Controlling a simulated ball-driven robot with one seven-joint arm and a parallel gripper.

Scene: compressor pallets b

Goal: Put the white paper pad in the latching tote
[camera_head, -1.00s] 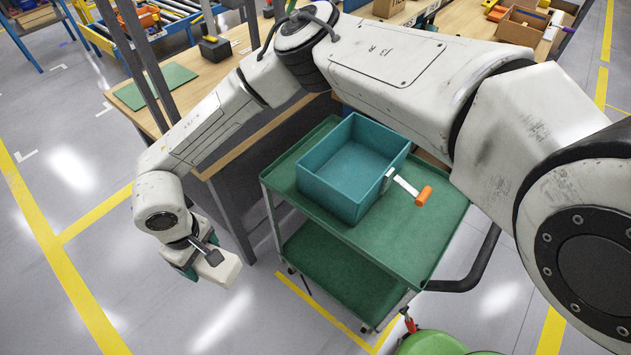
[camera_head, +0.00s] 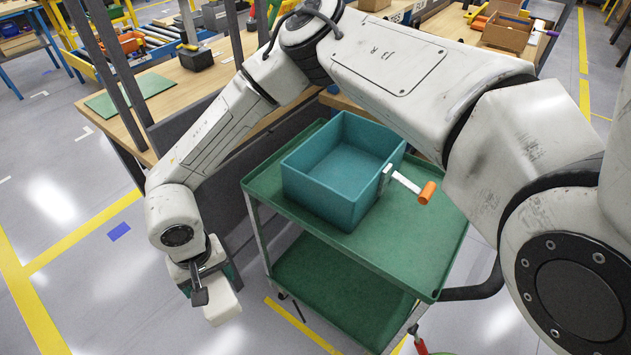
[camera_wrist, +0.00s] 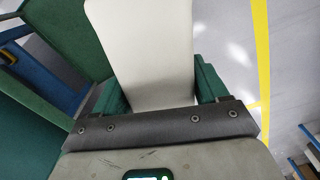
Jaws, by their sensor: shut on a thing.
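The white paper pad (camera_head: 222,305) is held in my gripper (camera_head: 207,285), out over the floor to the left of the green cart. In the wrist view the pad (camera_wrist: 145,50) sits between the two green fingers of my gripper (camera_wrist: 160,92), which is shut on it. The teal tote (camera_head: 318,194) stands on the cart's top shelf. It is open at the top and looks empty where I can see inside. A white latch lever with an orange handle (camera_head: 427,192) sticks out from its right side.
The green cart (camera_head: 400,250) has a bare lower shelf (camera_head: 330,290). Behind it is a wooden workbench (camera_head: 165,105) with a green mat (camera_head: 130,97) and dark uprights. Another bench at the back right holds a cardboard box (camera_head: 507,32). The floor at the left is clear.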

